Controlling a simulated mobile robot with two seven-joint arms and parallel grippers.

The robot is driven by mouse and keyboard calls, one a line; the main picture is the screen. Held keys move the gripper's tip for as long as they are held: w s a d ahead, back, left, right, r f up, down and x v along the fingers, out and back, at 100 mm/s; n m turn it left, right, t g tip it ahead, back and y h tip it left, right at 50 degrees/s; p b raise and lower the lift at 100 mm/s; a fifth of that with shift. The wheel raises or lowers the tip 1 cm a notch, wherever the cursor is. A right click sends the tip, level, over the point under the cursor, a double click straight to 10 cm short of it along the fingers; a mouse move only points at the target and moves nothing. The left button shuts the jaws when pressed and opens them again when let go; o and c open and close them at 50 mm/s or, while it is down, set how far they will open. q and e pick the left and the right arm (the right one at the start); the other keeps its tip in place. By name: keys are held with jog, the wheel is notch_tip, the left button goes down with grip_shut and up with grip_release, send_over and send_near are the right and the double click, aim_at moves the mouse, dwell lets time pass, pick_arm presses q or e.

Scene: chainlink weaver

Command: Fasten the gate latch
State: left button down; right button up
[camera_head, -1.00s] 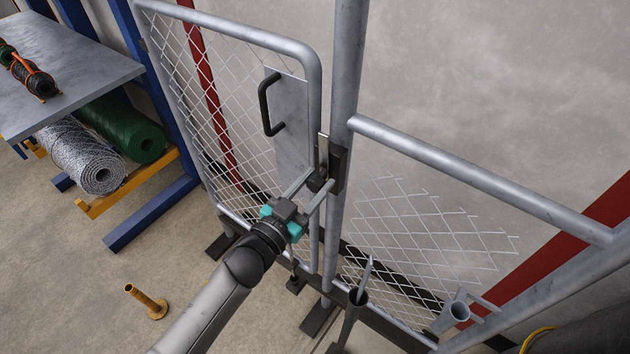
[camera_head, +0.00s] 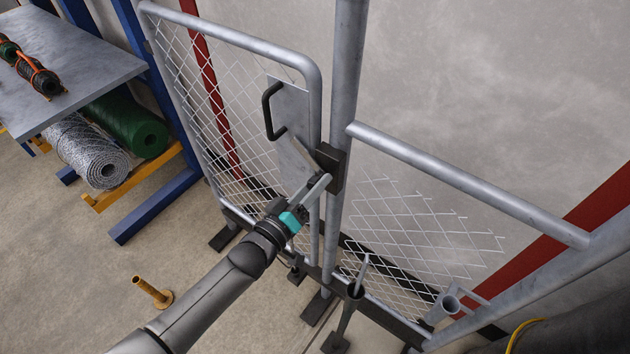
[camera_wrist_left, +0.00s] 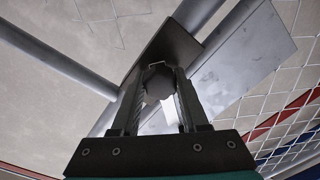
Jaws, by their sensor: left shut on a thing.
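The mesh gate (camera_head: 313,110) stands at the left of the upright post (camera_head: 345,70), with a metal plate (camera_head: 288,100) and a black pull handle (camera_head: 268,110) on it. My left gripper (camera_head: 323,181) is at the latch. In the left wrist view its fingers are shut on the latch's dark knob (camera_wrist_left: 158,80). The fingers partly hide the latch. My right gripper is not in view.
A fixed mesh panel with a top rail (camera_head: 465,185) stands right of the post. A rack at the left holds wire rolls (camera_head: 138,130) under a grey shelf (camera_head: 75,60).

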pick_arm(q)
jog(key=n, duration=0.3)
jog(key=shift+a+f, duration=0.1)
jog(key=shift+n+b, duration=0.7)
jog(key=shift+n, duration=1.3)
jog(key=shift+c, duration=2.2)
grip_release()
jog(key=v, duration=1.5)
jog(key=shift+a, duration=0.2)
